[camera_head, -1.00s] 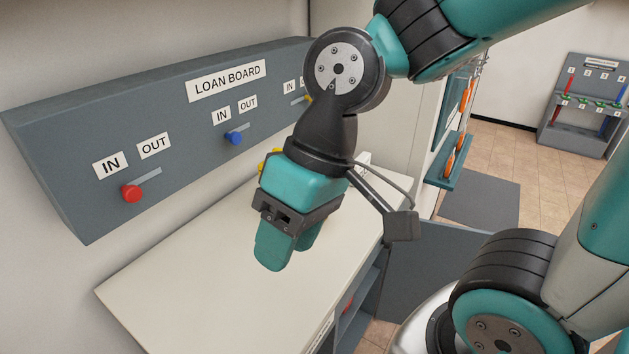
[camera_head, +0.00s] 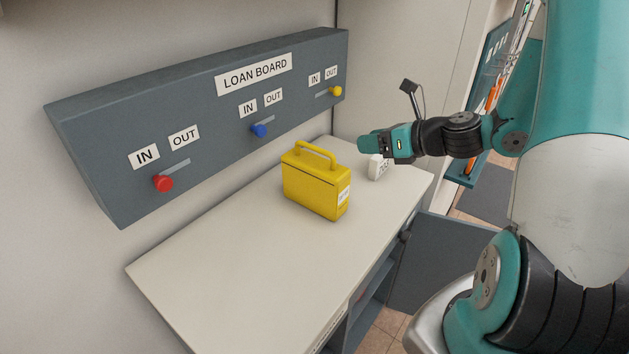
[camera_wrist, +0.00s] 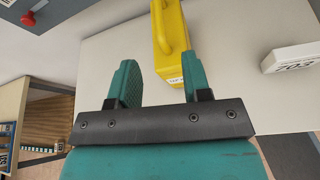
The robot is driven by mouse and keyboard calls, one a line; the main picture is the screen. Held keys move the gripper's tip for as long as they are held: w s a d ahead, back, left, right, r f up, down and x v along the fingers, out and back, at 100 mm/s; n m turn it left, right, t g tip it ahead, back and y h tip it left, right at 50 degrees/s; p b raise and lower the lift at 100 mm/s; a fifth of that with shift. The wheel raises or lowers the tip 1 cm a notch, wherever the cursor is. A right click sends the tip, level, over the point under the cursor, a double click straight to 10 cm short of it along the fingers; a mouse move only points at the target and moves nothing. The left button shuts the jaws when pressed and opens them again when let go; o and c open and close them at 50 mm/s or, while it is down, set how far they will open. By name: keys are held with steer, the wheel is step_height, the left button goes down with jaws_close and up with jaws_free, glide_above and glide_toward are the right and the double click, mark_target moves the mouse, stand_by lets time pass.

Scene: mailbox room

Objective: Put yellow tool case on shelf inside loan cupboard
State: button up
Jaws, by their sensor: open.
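The yellow tool case (camera_head: 314,188) stands upright on the cupboard's pale top, its handle up and a white label on its right end. It also shows in the wrist view (camera_wrist: 172,50), ahead of the fingers and apart from them. My gripper (camera_head: 365,146) is open and empty, to the right of the case and above the top, pointing left; its fingers also show in the wrist view (camera_wrist: 156,86). The loan cupboard (camera_head: 240,245) has shelves (camera_head: 368,300) visible below its top through the open front. A grey door (camera_head: 450,262) stands open at its right.
A grey loan board (camera_head: 100,135) with red (camera_head: 163,183), blue (camera_head: 259,131) and yellow (camera_head: 336,91) sliders hangs on the wall behind. A small white numbered block (camera_head: 377,168) stands on the top beneath my gripper. The front left of the top is clear.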

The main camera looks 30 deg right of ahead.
steer(key=p, duration=0.2)
glide_above(337, 169)
step_height(337, 169, down, 3)
steer(key=shift+f, duration=0.1)
steer(key=shift+f+p+x, duration=0.15)
steer(key=shift+p+x, duration=0.6)
steer(key=shift+x, duration=0.55)
steer(key=shift+f+p+x, duration=0.2)
steer(key=shift+p+x, duration=0.55)
steer(key=shift+x, duration=0.55)
steer(key=shift+s, duration=0.15)
jaws_close()
steer(key=shift+r, duration=0.1)
